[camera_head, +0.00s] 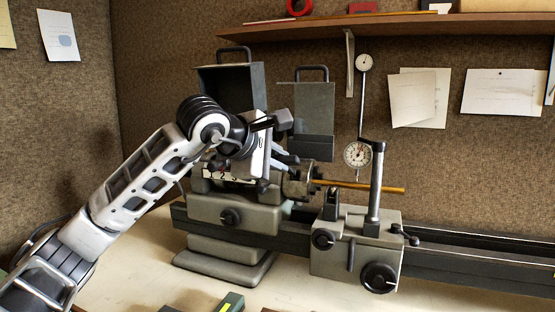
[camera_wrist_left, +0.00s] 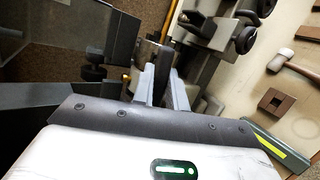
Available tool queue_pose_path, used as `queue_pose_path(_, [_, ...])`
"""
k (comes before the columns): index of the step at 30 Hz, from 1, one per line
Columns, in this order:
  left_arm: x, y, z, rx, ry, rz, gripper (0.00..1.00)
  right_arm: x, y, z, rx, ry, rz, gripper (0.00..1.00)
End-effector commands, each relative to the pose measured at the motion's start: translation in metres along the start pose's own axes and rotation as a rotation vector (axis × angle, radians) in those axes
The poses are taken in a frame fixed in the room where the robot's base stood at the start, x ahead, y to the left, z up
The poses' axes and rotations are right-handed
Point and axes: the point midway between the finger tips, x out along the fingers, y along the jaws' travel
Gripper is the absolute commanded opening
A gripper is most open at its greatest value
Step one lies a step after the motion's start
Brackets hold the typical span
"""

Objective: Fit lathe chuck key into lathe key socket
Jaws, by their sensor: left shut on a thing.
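My left gripper (camera_head: 278,166) is at the lathe headstock (camera_head: 235,212), just left of and above the chuck (camera_head: 297,184). In the left wrist view its two fingers (camera_wrist_left: 164,88) are shut on a dark, narrow piece, which looks like the lathe chuck key (camera_wrist_left: 163,70). The key's far end points toward the chuck area. In the head view the key is hidden by my gripper. I cannot make out the key socket, or whether the key touches it. My right gripper is in neither view.
A brass rod (camera_head: 365,186) runs right from the chuck past the tailstock (camera_head: 355,247). A dial gauge (camera_head: 357,154) hangs behind it. Grey guards (camera_head: 314,108) stand behind the chuck. A hammer (camera_wrist_left: 295,68) and a brown block (camera_wrist_left: 277,103) lie on the bench.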

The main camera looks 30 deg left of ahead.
Motion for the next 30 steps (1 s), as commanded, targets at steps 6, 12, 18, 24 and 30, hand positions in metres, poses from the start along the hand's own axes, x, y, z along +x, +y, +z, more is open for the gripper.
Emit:
queue_pose_path(6, [0.0, 0.001, 0.0, 0.0, 0.0, 0.001, 0.0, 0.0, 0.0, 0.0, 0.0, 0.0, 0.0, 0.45])
queue_pose_path(12, [0.002, 0.001, 0.0, 0.0, -0.001, 0.001, 0.0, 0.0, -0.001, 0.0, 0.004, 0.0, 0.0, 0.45])
queue_pose_path(18, [0.008, 0.001, -0.002, 0.0, -0.001, 0.002, 0.0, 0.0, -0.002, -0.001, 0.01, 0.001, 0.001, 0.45])
queue_pose_path(24, [0.013, 0.001, -0.004, 0.0, 0.0, 0.002, 0.0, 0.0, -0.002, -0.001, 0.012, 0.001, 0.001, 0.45])
queue_pose_path(30, [0.019, 0.001, -0.005, -0.001, 0.0, 0.001, 0.0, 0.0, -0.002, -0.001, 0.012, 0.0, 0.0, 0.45])
